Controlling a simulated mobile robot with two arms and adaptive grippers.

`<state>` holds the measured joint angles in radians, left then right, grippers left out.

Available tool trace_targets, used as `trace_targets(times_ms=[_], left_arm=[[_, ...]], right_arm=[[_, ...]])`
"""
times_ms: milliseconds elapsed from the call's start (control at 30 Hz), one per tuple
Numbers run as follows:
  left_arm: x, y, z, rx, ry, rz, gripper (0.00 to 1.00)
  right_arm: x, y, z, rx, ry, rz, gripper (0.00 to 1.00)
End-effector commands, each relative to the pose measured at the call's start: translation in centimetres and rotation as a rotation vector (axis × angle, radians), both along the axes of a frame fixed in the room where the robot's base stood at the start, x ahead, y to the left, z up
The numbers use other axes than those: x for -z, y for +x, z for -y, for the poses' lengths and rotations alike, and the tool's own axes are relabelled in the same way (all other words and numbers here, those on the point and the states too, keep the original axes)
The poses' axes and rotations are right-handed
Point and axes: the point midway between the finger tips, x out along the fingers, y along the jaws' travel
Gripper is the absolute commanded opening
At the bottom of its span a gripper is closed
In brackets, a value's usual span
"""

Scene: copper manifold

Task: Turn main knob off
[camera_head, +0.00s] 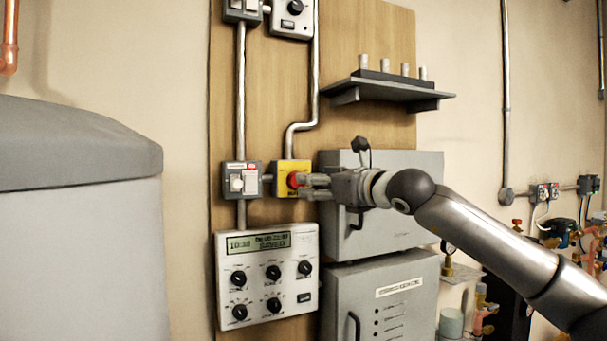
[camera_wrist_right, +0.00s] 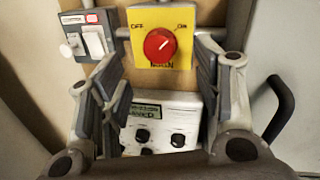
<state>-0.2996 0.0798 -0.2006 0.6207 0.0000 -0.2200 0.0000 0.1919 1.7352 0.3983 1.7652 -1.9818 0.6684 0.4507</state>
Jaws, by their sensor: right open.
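The main knob is a round red knob (camera_head: 292,181) on a yellow plate (camera_head: 290,165) fixed to the wooden board. In the right wrist view the red knob (camera_wrist_right: 160,45) sits near the top centre, with OFF at the plate's upper left and ON at its upper right. A pale mark on the knob slants toward the upper right, on the ON side. My right gripper (camera_head: 312,187) reaches in from the right, close in front of the knob. Its two fingers are spread in the wrist view (camera_wrist_right: 158,78), with nothing between them. My left gripper is not in view.
A grey switch box (camera_head: 242,180) is just left of the knob. A white panel (camera_head: 266,277) with a display and several black knobs hangs below. Grey cabinets (camera_head: 400,163) are at the right, and a shelf (camera_head: 390,90) is above. A large grey tank (camera_head: 80,220) stands left.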

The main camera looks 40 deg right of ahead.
Motion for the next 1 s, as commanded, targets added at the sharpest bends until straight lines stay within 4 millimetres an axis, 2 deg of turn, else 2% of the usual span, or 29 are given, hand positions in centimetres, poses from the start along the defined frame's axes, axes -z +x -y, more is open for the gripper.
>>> trace_targets(times_ms=[33, 500, 700, 1000], left_arm=[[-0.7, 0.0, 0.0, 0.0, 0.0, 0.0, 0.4], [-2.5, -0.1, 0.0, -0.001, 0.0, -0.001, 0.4], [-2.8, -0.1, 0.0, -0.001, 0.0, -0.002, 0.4], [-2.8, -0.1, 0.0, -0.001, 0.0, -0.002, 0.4]], right_arm=[[-0.1, 0.7, 0.1, 0.0, -0.002, -0.005, 0.59], [0.0, 4.9, 0.6, 0.001, -0.002, -0.003, 0.59], [0.1, 5.8, 0.7, -0.002, 0.0, -0.001, 0.59], [0.1, 6.0, 0.7, -0.003, 0.001, 0.001, 0.59]])
